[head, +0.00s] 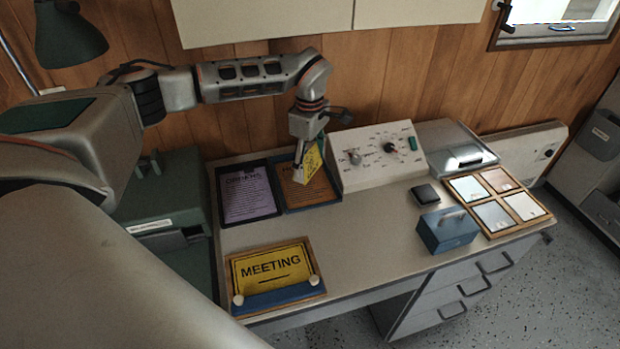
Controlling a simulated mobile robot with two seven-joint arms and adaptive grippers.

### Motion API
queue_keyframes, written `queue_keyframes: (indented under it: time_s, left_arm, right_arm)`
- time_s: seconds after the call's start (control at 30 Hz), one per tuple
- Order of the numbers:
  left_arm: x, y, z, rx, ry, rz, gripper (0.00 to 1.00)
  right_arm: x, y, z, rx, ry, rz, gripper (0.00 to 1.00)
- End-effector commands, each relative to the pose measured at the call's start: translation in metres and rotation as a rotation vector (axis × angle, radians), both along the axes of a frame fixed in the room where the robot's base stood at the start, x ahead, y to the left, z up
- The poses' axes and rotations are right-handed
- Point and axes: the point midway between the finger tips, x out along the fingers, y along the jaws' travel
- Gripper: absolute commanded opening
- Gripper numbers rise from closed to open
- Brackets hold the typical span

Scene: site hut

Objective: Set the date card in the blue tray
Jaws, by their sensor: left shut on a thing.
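My left gripper (300,158) is shut on a small yellow card (313,161) with some green on it, probably the date card; its print is too small to read. The gripper points down and holds the card on edge, tilted, over the blue tray (314,205). The blue tray is at the back of the desk and has an orange-brown printed sheet (320,188) in it. The gripper and card hide part of that sheet. I cannot tell whether the card touches it. My right gripper is not in view.
A dark tray (222,208) with a purple sheet adjoins on the left. A control panel box (350,178) stands close on the right. A yellow MEETING sign (270,264) lies in front. A blue box (447,232) and a four-pane frame (497,204) are farther right. The desk's middle is clear.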

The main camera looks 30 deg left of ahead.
Motion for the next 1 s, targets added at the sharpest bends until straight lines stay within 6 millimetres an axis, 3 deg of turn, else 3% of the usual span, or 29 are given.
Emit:
queue_keyframes:
  time_s: [0.1, 0.37, 0.6, 0.87, 0.9, 0.93, 1.0]
  left_arm:
    - [-0.001, 0.000, -0.025, 0.000, 0.004, 0.000, 0.58]
    - [0.000, -0.001, -0.045, 0.000, 0.000, -0.001, 0.58]
    - [-0.001, -0.001, -0.076, -0.001, 0.002, 0.000, 0.58]
    - [0.000, -0.001, -0.078, 0.000, 0.000, -0.001, 0.58]
    - [0.000, -0.001, -0.078, 0.000, 0.000, -0.001, 0.82]
    - [0.000, -0.001, -0.078, 0.000, 0.000, -0.001, 0.89]
    - [0.000, 0.000, -0.078, 0.000, 0.000, -0.001, 0.89]
  right_arm:
    - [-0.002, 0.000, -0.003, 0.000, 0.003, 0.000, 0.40]
    - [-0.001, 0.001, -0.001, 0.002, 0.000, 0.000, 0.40]
    - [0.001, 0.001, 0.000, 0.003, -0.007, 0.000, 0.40]
    - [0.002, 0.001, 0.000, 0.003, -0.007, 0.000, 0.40]
    - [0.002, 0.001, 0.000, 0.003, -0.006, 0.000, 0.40]
    - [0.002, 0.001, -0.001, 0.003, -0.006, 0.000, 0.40]
    - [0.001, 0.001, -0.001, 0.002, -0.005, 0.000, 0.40]
